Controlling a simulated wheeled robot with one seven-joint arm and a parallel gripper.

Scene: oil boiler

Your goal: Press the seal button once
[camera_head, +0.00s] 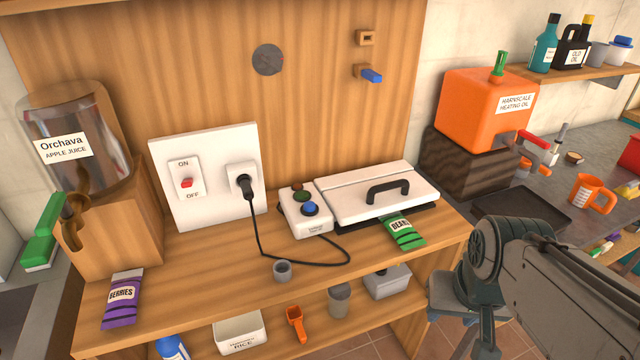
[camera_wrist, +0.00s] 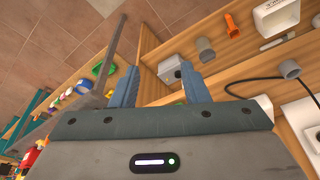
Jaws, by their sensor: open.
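A white sealer (camera_head: 370,196) with a black handle lies on the wooden counter, its lid down. At its left end is a white control box (camera_head: 307,222) with a blue button (camera_head: 310,208), a dark green round part (camera_head: 301,195) and a small brown one. The label on the box is too small to read. A green beans bag (camera_head: 405,232) lies at the sealer's front edge. My gripper (camera_head: 476,335) hangs to the right of the counter, apart from the control box. In the wrist view its two fingers (camera_wrist: 160,82) are apart with nothing between them.
A black cable loops from a plug (camera_head: 243,182) around the counter in front of the control box. A grey cup (camera_head: 283,270) stands by the front edge. The apple juice dispenser (camera_head: 75,150) and berries bag (camera_head: 122,298) are left. An orange oil tank (camera_head: 480,110) is right.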

